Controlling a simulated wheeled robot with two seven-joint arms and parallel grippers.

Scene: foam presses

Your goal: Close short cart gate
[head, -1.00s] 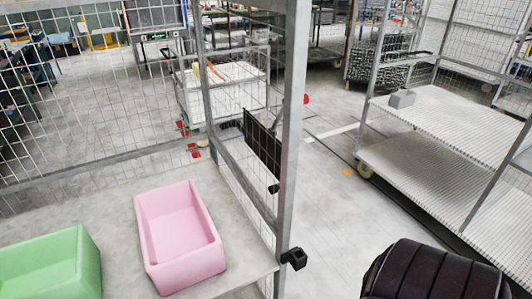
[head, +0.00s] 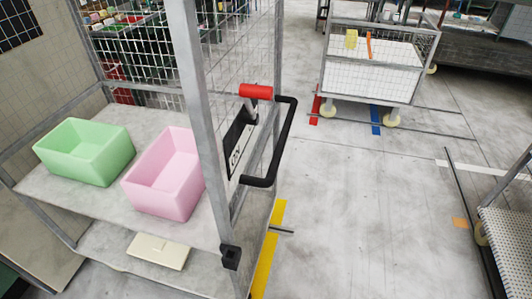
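A wire mesh cart (head: 198,130) with a grey metal frame fills the left of the head view. Its shelf (head: 100,200) holds a green foam box (head: 85,152) and a pink foam box (head: 165,175). On the cart's right side are a black handle (head: 285,140), a red grip (head: 256,91) and a dark sign plate (head: 240,145). A black fitting (head: 230,257) sits low on the front corner post. I cannot tell which part is the short gate. Neither of my grippers is in view.
A pale block (head: 158,251) lies on the cart's lower level. Yellow floor tape (head: 267,255) runs beside the cart. A white mesh cart (head: 372,65) stands at the back. Another cart's shelf (head: 508,235) is at the right edge. The floor between is clear.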

